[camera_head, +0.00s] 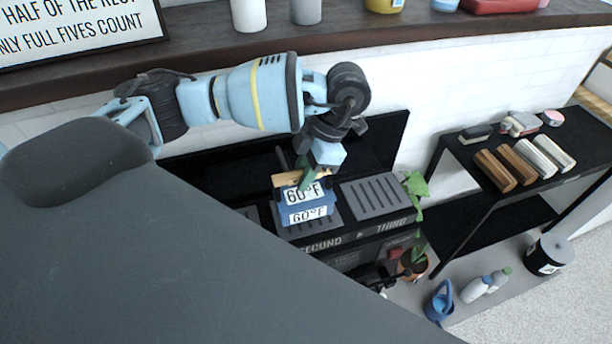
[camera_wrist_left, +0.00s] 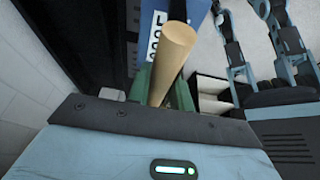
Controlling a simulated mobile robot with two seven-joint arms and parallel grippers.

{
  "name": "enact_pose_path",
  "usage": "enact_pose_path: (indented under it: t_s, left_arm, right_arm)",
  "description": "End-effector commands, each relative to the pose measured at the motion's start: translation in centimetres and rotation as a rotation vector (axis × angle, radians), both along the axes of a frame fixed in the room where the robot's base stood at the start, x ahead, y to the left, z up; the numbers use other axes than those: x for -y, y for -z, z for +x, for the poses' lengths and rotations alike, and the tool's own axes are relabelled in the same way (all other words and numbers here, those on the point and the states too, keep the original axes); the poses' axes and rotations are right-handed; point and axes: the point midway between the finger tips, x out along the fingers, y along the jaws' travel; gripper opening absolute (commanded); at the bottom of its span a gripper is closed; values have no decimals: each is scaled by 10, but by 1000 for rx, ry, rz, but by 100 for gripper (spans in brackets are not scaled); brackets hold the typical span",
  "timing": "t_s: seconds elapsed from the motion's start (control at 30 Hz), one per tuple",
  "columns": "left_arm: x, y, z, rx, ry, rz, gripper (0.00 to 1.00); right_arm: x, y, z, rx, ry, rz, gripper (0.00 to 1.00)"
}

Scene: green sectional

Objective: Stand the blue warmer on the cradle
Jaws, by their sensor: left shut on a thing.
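The blue warmer (camera_head: 307,213), with white "60°F" labels, is at the middle black stand, over or on a grey ribbed plate (camera_head: 325,226) marked SECOND. I cannot tell whether it touches the plate. My left gripper (camera_head: 307,178) reaches down from above, its green fingers shut on the warmer's wooden handle (camera_head: 284,181). In the left wrist view, the handle (camera_wrist_left: 174,55) lies between the green fingers (camera_wrist_left: 160,88), with the blue warmer body (camera_wrist_left: 149,22) beyond it. Another ribbed plate (camera_head: 376,197), marked THIRD, is bare to the right. No part is clearly identifiable as the cradle.
A dark wooden shelf (camera_head: 200,45) with cups and a sign (camera_head: 80,30) runs above. A black side rack (camera_head: 455,155) at right holds several rolls. A plant (camera_head: 416,190), blue watering can (camera_head: 439,300) and bottles (camera_head: 484,284) stand below. My grey body part covers the lower left.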

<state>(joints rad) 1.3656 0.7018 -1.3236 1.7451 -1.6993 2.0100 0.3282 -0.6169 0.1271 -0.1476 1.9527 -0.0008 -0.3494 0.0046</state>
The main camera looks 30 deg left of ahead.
Motion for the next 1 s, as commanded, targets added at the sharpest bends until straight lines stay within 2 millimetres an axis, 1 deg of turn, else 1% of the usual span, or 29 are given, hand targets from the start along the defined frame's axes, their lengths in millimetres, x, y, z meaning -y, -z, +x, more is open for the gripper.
enact_pose_path:
  t_s: [0.03,0.1,0.37,0.47,0.73,0.83,1.0]
  left_arm:
    - [-1,0,5,1,-2,-1,0]
    - [-3,0,9,2,0,-1,0]
    - [-4,-1,12,3,0,-1,0]
    - [-7,0,18,3,-1,-1,0]
    - [-7,30,18,3,1,-1,0]
    - [-7,34,19,6,1,-1,0]
    - [-7,35,19,4,1,-1,0]
  right_arm:
    - [0,1,-1,-3,-1,0,36]
    - [0,1,-1,-4,0,1,36]
    - [0,1,-1,-3,0,1,36]
    - [-1,2,-2,-6,-1,1,36]
    - [-1,-2,2,5,-1,2,36]
    - [-1,-2,2,6,-1,2,36]
    - [-1,-2,2,5,-1,2,36]
